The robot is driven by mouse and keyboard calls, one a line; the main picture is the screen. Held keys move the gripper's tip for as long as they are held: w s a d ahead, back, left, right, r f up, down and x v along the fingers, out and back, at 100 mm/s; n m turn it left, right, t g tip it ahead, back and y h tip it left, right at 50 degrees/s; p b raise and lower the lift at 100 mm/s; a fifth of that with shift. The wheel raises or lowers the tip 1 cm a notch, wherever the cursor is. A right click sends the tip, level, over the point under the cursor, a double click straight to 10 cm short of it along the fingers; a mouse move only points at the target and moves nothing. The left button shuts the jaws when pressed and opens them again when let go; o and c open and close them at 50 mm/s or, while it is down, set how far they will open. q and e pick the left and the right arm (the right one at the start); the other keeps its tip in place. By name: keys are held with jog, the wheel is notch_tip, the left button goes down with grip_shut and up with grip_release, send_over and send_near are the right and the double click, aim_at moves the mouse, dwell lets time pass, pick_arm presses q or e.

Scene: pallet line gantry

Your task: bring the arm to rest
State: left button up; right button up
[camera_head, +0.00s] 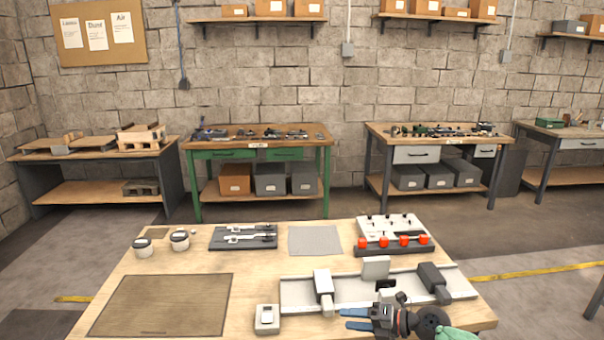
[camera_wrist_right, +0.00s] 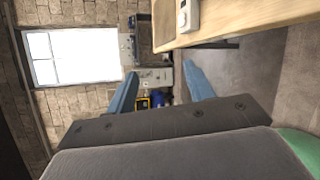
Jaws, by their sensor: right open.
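My right gripper (camera_head: 346,319) is at the front edge of the wooden table (camera_head: 260,290), in front of the pale rail fixture (camera_head: 303,293). Its two blue fingers point left and stand apart, with nothing seen between them. In the right wrist view the gripper (camera_wrist_right: 162,84) also shows its fingers spread and empty, with the table's edge beyond them at the top. I cannot tell its exact height beside the table. My left gripper is in neither view.
The fixture carries grey blocks. A small white device (camera_head: 267,319) stands left of the gripper. A brown mat (camera_head: 160,305), two jars, a dark tool tray (camera_head: 222,240), a grey mat (camera_head: 315,240) and a rack with red knobs (camera_head: 372,249) occupy the table. Workbenches line the back wall.

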notch_tip(320, 180, up, 6)
jog(key=s+m+t+h, duration=0.2)
jog(key=m+t, duration=1)
jog(key=m, duration=0.2)
jog(key=s+d+f+m+g+h, duration=0.4)
jog(key=s+d+f+m+h, duration=0.1)
jog(key=s+f+m+h, duration=0.3)
jog(key=s+d+f+m+g+h, duration=0.3)
jog(key=s+d+f+m+h, duration=0.25)
jog(key=s+f+m, duration=0.4)
jog(key=s+a+f+m+g+y, duration=0.1)
jog(key=s+f+g, duration=0.15)
jog(key=s, duration=0.45)
jog(key=s+a+f+m+g+y, duration=0.1)
jog(key=s+g, duration=0.3)
jog(key=s, duration=0.4)
jog(key=s+a+f+g, duration=0.1)
jog(key=s+f, duration=0.2)
jog(key=f, duration=2)
jog(key=s+a+f+g, duration=0.1)
jog(key=s+f, duration=0.1)
jog(key=f, duration=2)
jog(key=shift+s+a+f, duration=0.35)
jog(key=shift+s+f, duration=0.05)
